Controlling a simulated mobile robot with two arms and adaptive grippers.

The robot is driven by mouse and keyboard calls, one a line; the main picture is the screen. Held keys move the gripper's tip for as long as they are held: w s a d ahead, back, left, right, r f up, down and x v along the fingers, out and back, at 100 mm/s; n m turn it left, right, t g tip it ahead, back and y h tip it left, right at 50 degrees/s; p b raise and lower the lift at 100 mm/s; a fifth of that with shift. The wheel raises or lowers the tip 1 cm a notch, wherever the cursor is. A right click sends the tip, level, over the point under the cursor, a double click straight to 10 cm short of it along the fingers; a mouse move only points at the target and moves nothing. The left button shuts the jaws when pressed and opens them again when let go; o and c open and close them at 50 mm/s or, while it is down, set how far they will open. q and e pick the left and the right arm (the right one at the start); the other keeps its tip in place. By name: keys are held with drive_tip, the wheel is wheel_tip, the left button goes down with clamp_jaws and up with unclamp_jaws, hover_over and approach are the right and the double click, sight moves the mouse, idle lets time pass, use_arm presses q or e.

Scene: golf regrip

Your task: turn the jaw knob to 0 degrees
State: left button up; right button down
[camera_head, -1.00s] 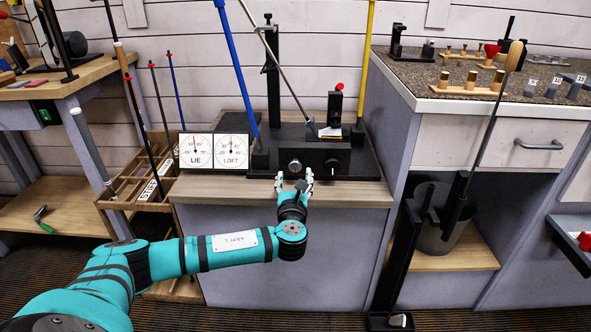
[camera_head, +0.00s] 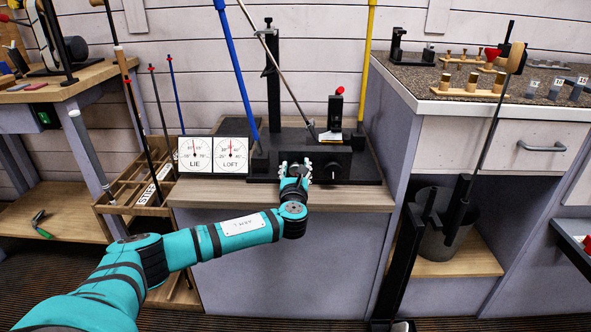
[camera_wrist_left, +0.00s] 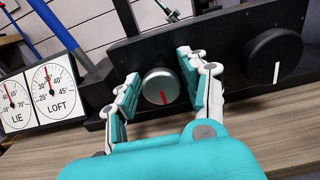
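In the left wrist view, a silver knob with a red mark (camera_wrist_left: 158,86) sits on the front of a black fixture. The red mark lies on its lower half, nearly vertical. A larger black knob with a white mark (camera_wrist_left: 273,57) is to its right; it also shows in the head view (camera_head: 331,171). I cannot tell from any label which is the jaw knob. My left gripper (camera_wrist_left: 160,75) is open, with one finger on each side of the silver knob; firm contact is not clear. In the head view my left gripper (camera_head: 295,167) hides that knob. My right gripper is not in view.
LIE (camera_head: 195,155) and LOFT (camera_head: 231,155) dials stand left of the fixture. A golf club shaft (camera_head: 275,67) slants into the fixture between a blue bar (camera_head: 232,70) and a yellow bar (camera_head: 368,65). The bench's front strip (camera_head: 240,193) is clear.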

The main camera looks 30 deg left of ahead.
use_arm(q)
clamp_jaws()
